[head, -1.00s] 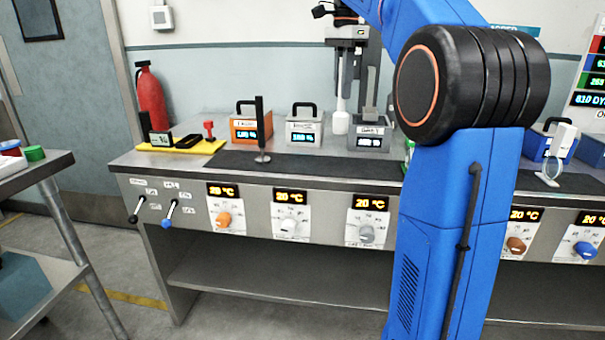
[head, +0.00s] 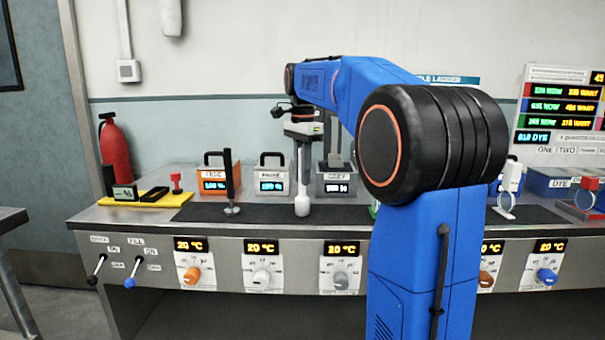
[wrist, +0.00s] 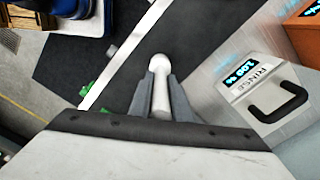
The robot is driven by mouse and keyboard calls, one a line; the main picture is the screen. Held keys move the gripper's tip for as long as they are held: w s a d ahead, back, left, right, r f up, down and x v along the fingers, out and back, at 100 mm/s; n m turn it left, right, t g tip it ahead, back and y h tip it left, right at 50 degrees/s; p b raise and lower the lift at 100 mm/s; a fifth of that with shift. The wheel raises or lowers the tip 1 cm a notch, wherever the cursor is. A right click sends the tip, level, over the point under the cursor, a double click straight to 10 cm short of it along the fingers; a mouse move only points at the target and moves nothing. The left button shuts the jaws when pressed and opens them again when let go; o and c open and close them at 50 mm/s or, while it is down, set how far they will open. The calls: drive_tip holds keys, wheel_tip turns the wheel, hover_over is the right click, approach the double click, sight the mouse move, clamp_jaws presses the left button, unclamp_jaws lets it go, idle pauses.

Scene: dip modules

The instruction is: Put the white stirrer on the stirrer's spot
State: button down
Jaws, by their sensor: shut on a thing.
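The white stirrer (head: 302,196), a pale rod with a thicker lower end, hangs upright from my gripper (head: 303,160) in the head view. It stands over the dark mat (head: 380,213), in front of the gap between the white and grey baths. I cannot tell whether its lower end touches the mat. In the wrist view my gripper (wrist: 160,95) is shut on the white stirrer (wrist: 159,72), with grey fingers on both sides. I cannot make out a marked stirrer's spot.
The orange bath (head: 213,181), white rinse bath (head: 272,182) and grey bath (head: 336,184) stand behind the mat. A black upright rod (head: 230,180) on a round foot stands left. A yellow mat (head: 149,201) holds small items. A clear holder (head: 504,206) stands right.

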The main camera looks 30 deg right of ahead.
drive_tip(key=shift+f, duration=0.1)
drive_tip(key=c, duration=1.6)
unclamp_jaws()
drive_tip(key=shift+c, duration=0.2)
wheel_tip(320, 180, up, 12)
drive_tip(key=shift+r, duration=0.15)
drive_tip(key=shift+s, duration=0.1)
